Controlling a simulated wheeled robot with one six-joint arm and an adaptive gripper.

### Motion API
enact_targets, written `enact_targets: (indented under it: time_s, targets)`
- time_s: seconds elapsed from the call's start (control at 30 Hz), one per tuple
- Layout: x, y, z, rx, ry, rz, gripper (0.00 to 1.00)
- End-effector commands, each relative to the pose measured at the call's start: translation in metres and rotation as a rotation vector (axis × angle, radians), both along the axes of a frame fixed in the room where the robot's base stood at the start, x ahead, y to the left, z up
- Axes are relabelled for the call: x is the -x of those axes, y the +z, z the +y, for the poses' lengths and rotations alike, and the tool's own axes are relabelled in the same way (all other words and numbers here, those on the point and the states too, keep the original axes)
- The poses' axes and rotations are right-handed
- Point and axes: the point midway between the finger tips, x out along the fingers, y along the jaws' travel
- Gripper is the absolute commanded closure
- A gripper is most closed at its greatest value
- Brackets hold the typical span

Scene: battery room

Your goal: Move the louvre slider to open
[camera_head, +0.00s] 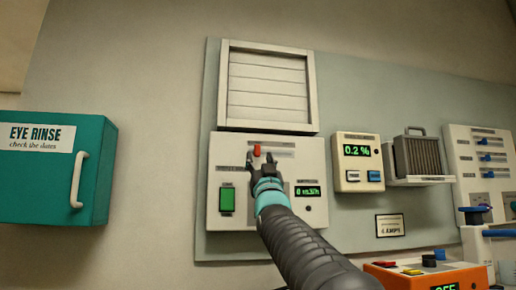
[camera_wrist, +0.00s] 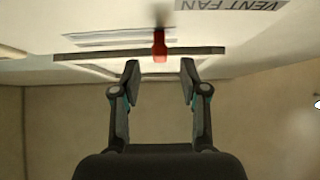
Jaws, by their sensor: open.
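The louvre slider is a small red knob (camera_head: 257,150) on the upper part of the cream vent fan panel (camera_head: 235,165). In the wrist view the red knob (camera_wrist: 160,45) stands just beyond my fingertips, roughly centred between them. My gripper (camera_head: 262,161) is in front of the panel, just below the knob in the head view. In the wrist view my gripper (camera_wrist: 159,70) has its fingers apart with nothing between them. The louvre (camera_head: 268,90) above the panel shows flat, closed-looking slats. My gripper and arm hide the panel's middle.
A green switch (camera_head: 227,200) and a small display (camera_head: 308,191) flank my arm on the panel. A 0.2 % meter (camera_head: 358,152) is to the right. A teal eye rinse cabinet (camera_head: 45,195) juts out at left. An orange box (camera_head: 425,277) sits lower right.

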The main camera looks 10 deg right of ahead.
Motion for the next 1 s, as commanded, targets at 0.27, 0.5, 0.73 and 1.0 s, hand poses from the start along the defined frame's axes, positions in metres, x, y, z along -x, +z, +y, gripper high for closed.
enact_targets:
  time_s: [0.27, 0.5, 0.73, 1.0]
  targets:
    - [-0.021, 0.022, 0.0, 0.0, 0.0, 0.0, 0.56]
    - [-0.024, 0.023, 0.0, 0.0, 0.0, 0.001, 0.56]
    - [-0.024, 0.023, 0.0, 0.0, 0.0, 0.001, 0.76]
    - [-0.024, 0.023, 0.0, 0.0, 0.0, 0.001, 1.0]
